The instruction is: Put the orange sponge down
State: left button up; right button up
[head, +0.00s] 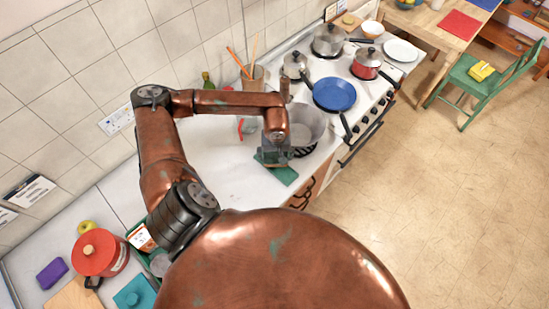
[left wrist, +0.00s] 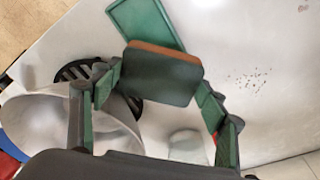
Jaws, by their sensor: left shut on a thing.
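The sponge (left wrist: 158,78), with a dark green face and an orange edge, is between the fingers of my left gripper (left wrist: 160,84) in the left wrist view. My left gripper (head: 273,156) is shut on it, low over the worktop (head: 225,170) in the head view, where the gripper mostly hides the sponge. A flat green tray (head: 286,175) lies just beside and below the gripper; it also shows in the left wrist view (left wrist: 140,22). I cannot tell whether the sponge touches anything below. My right gripper is not in view.
A large grey pot (head: 312,118) stands close behind the gripper, near the stove. A blue pan (head: 334,94) and other pans are on the stove. Dark crumbs (left wrist: 250,80) lie on the worktop. A red pot (head: 100,255) and a purple block (head: 52,273) are at the lower left.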

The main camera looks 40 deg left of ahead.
aim_at(274, 157)
pick_arm(q)
jog(key=shift+a+f, duration=0.2)
jog(key=shift+f, duration=0.05)
notch_tip(274, 157, down, 3)
jog(key=shift+a+f+p, duration=0.1)
jog(key=shift+a+p, duration=0.05)
jog(key=shift+p, duration=0.75)
jog(key=shift+w+f, duration=0.1)
jog(key=shift+f, duration=0.15)
jog(key=o, duration=1.1)
